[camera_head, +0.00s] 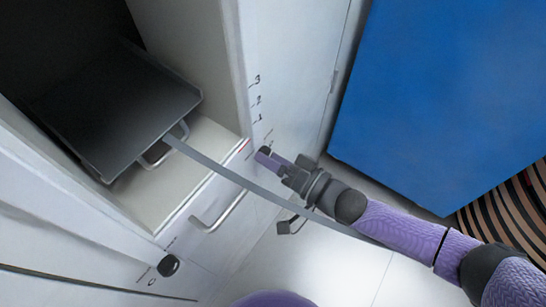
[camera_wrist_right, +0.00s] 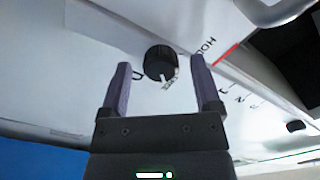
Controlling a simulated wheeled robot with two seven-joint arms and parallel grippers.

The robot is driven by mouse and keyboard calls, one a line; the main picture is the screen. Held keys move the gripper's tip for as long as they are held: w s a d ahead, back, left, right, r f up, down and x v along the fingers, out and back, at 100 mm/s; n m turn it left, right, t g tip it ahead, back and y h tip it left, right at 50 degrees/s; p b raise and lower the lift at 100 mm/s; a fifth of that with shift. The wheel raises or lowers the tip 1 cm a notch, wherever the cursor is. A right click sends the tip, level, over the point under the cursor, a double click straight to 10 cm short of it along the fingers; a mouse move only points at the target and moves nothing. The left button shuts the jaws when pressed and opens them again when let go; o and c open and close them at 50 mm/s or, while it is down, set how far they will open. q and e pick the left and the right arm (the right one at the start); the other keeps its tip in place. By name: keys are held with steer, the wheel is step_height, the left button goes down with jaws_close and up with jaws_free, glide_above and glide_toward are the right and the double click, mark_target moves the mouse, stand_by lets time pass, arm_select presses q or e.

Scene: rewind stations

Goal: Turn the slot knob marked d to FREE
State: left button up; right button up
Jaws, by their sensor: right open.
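The slot knob marked d (camera_wrist_right: 160,62) is a round black knob on a white panel in the right wrist view, with a letter D just left of it. A pale mark shows at its lower edge, with small lettering I cannot read clearly. The word HOLD (camera_wrist_right: 207,46) stands to its right. My right gripper (camera_wrist_right: 159,80) is open, its two purple fingers on either side of the knob with gaps, not visibly touching it. In the head view my right gripper (camera_head: 268,157) is at the white cabinet front and hides this knob. My left gripper is out of view.
Another black knob (camera_head: 168,265) is on the lower left front. A dark tray (camera_head: 125,100) sits in the open cabinet above a drawer handle (camera_head: 218,212). A long grey strip (camera_head: 225,172) crosses toward my right arm. A blue panel (camera_head: 440,90) stands at right.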

arm_select(q)
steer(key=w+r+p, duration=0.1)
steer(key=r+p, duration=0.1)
steer(key=p, duration=0.1)
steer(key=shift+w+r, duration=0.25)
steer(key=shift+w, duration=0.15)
arm_select(e)
steer(key=v, duration=1)
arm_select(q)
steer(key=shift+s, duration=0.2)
